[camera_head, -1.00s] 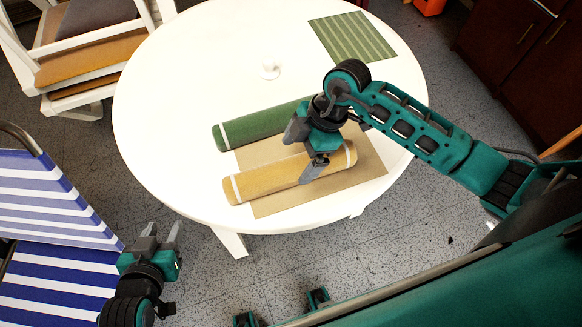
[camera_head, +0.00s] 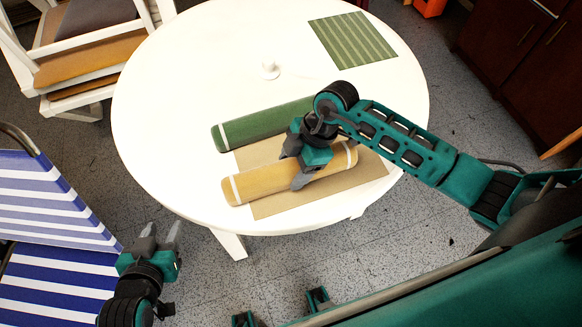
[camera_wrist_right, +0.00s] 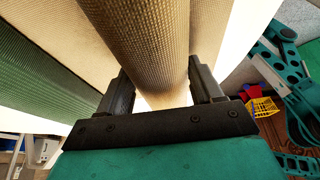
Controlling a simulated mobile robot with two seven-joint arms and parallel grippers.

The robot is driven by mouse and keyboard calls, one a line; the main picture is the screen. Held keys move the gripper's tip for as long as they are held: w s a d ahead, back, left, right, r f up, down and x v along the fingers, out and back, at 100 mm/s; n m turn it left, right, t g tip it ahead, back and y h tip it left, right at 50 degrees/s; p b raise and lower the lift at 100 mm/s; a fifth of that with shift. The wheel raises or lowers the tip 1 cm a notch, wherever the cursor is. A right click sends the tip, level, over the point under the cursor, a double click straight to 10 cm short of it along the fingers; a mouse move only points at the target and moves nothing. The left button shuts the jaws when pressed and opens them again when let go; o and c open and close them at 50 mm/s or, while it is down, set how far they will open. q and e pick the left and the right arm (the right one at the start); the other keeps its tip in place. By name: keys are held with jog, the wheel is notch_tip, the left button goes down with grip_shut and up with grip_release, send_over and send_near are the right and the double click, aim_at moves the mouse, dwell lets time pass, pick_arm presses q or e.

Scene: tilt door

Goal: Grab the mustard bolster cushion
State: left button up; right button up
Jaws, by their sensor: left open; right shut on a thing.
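The mustard bolster cushion (camera_head: 262,184) is a long roll with a white band near each end. It lies on a beige mat (camera_head: 272,207) on the round white table. My right gripper (camera_head: 294,172) is over its middle, with one finger on each side, shut on it. In the right wrist view the cushion (camera_wrist_right: 150,40) runs between the two fingers (camera_wrist_right: 162,95). My left gripper (camera_head: 160,240) is open and empty, off the table at the lower left.
A green roll (camera_head: 255,127) lies beside the mustard one on its far side. A small white object (camera_head: 270,69) and a green striped mat (camera_head: 352,38) are further back on the table (camera_head: 170,95). A blue striped chair (camera_head: 50,215) stands at the left.

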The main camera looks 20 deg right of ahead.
jog(key=c, duration=0.6)
jog(key=shift+o, duration=0.2)
jog(key=shift+r, duration=0.1)
